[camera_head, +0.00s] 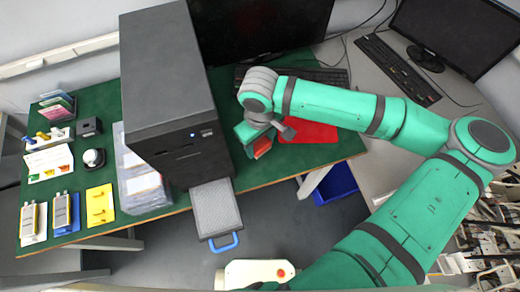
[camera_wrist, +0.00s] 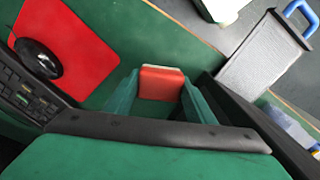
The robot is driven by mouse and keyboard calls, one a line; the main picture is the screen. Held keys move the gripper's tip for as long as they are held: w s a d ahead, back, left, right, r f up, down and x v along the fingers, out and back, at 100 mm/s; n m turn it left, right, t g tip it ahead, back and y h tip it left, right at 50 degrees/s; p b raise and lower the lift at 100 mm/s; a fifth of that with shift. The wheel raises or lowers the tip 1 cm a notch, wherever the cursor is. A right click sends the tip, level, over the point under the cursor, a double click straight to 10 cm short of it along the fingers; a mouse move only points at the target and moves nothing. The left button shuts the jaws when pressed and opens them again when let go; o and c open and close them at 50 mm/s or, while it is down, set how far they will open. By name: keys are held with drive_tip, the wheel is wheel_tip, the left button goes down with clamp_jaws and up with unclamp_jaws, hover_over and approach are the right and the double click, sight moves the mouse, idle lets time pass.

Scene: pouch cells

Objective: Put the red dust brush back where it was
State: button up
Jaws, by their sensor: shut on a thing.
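The red dust brush (camera_head: 263,148) is between the green fingers of my gripper (camera_head: 256,144), just right of the dark tower. In the wrist view, its red and pale end (camera_wrist: 161,82) shows between the two fingertips of my gripper (camera_wrist: 160,98). My gripper is shut on it. The rest of the brush is hidden by the fingers. The brush is over the green table (camera_head: 258,190), near its front edge; I cannot tell whether it touches the table.
The dark tower (camera_head: 165,85) stands close left, with a grey mesh tray (camera_head: 215,208) with a blue handle pulled out in front. A red mat (camera_wrist: 75,60) with a black mouse (camera_wrist: 38,58) and a keyboard (camera_wrist: 22,95) are nearby. A blue bin (camera_head: 337,185) is below the table.

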sight(260, 143)
drive_tip(key=shift+f, duration=3.45)
drive_tip(key=shift+f, duration=0.2)
drive_tip(key=o, duration=1)
drive_tip(key=shift+r, duration=0.1)
wheel_tip(260, 143, up, 12)
drive_tip(key=shift+r, duration=0.1)
